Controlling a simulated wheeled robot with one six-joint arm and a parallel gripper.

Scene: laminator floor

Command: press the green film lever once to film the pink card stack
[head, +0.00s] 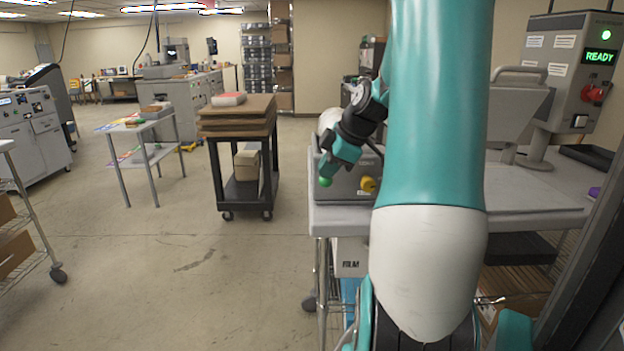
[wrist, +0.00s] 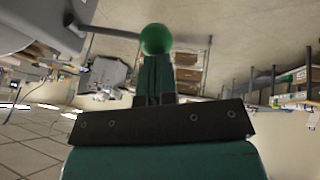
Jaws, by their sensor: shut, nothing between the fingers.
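The fingers hold nothing. I cannot make out a pink card stack for certain; my arm hides part of the machine.
A control box (head: 570,75) at the right shows a green READY display and a red switch. The machine stands on a grey table (head: 340,222). A dark cart (head: 213,175) with brown boards stands to the left. The floor (head: 170,275) in front is clear.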

